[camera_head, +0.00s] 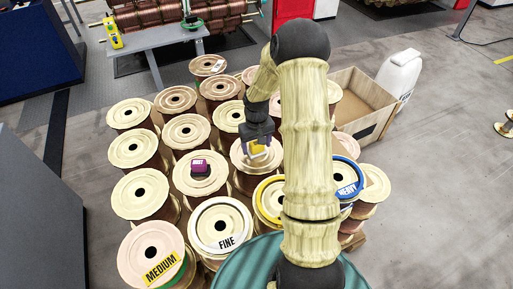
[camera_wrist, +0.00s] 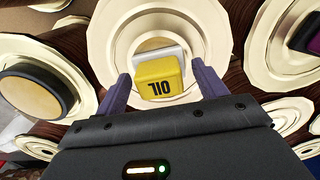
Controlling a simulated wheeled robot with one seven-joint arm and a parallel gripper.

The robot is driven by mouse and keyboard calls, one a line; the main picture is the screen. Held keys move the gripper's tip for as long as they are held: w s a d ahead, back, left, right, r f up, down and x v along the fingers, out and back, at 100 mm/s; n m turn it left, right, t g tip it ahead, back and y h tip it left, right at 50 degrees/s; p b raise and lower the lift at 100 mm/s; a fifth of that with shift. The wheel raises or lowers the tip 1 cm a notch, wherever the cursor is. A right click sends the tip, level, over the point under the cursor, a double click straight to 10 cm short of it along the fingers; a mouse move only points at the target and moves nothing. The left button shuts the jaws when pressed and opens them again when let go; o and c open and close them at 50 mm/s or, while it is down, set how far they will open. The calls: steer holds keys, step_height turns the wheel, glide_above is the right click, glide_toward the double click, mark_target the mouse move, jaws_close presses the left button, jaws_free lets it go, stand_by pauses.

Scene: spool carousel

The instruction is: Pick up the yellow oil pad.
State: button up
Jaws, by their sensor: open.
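The yellow oil pad (camera_wrist: 160,80) is a small yellow block with "OIL" printed in black and a white layer under it. It sits on the cream top of a spool (camera_wrist: 112,50). In the head view the pad (camera_head: 257,147) shows only partly, behind my gripper (camera_head: 262,152). In the wrist view my gripper (camera_wrist: 157,88) is open. Its two purple-grey fingers stand left and right of the pad, with gaps on both sides. Whether the fingertips are down at the pad's height I cannot tell.
A dark purple block (camera_head: 200,167) lies on the spool to the left. Several spools crowd around, some with labelled rims such as "FINE" (camera_head: 226,242) and "MEDIUM" (camera_head: 161,266).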

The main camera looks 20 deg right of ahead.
stand_by(0.3)
steer(key=c, duration=1.1)
step_height(320, 180, up, 10)
steer(key=shift+r+b, duration=0.1)
steer(key=shift+b, duration=0.2)
steer(key=shift+o, duration=0.7)
